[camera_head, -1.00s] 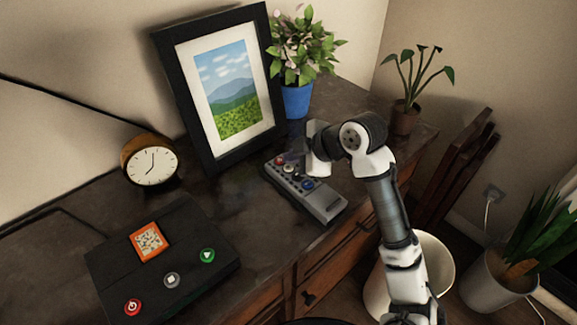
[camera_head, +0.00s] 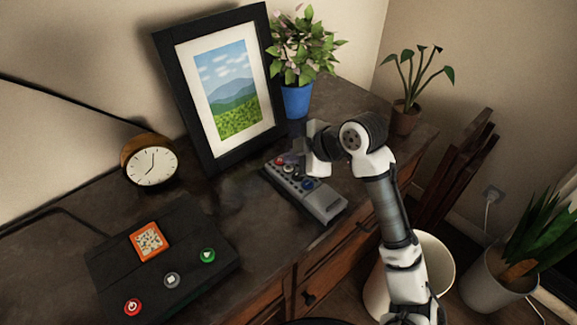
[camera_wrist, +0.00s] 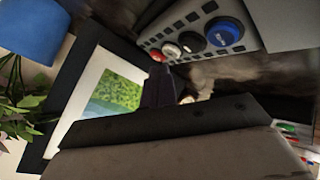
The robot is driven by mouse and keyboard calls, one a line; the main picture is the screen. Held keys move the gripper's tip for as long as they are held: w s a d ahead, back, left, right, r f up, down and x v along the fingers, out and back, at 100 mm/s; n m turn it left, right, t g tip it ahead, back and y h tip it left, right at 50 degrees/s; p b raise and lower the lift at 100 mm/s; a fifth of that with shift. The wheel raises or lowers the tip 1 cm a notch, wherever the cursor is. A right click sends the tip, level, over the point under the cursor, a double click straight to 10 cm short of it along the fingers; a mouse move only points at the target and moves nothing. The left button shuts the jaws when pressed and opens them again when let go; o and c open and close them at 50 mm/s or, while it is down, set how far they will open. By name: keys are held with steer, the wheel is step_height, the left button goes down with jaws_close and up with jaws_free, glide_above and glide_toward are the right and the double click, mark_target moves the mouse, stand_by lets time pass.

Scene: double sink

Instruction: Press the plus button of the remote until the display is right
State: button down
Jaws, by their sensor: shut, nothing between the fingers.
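The grey remote (camera_head: 322,203) lies on the dark dresser top in front of the picture frame. Red, white, black and blue round buttons run along it; the blue button (camera_head: 308,184) is nearest its bare end. In the wrist view the remote (camera_wrist: 258,42) is at the top, with its blue button (camera_wrist: 223,35) at the right of the row. I cannot read any plus sign. My gripper (camera_head: 292,156) is shut and empty by the remote's far, red-button end. In the wrist view its dark tip (camera_wrist: 158,76) is near the red and white buttons; contact cannot be told.
A black box (camera_head: 190,240) at the front left has an orange patterned panel (camera_head: 149,241) and red, grey and green buttons. A clock (camera_head: 150,162), a picture frame (camera_head: 180,75) and a blue plant pot (camera_head: 296,101) stand behind. Bare dresser top separates box and remote.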

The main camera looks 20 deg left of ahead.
steer(key=shift+f, duration=0.15)
steer(key=shift+f+b, duration=0.3)
steer(key=shift+b, duration=0.2)
steer(key=shift+f+b, duration=0.45)
steer(key=shift+b, duration=0.05)
stand_by(0.4)
stand_by(0.4)
steer(key=shift+r+p, duration=0.6)
steer(key=shift+r, duration=0.3)
step_height(320, 180, up, 5)
steer(key=p, duration=0.3)
steer(key=shift+d, duration=0.1)
stand_by(0.7)
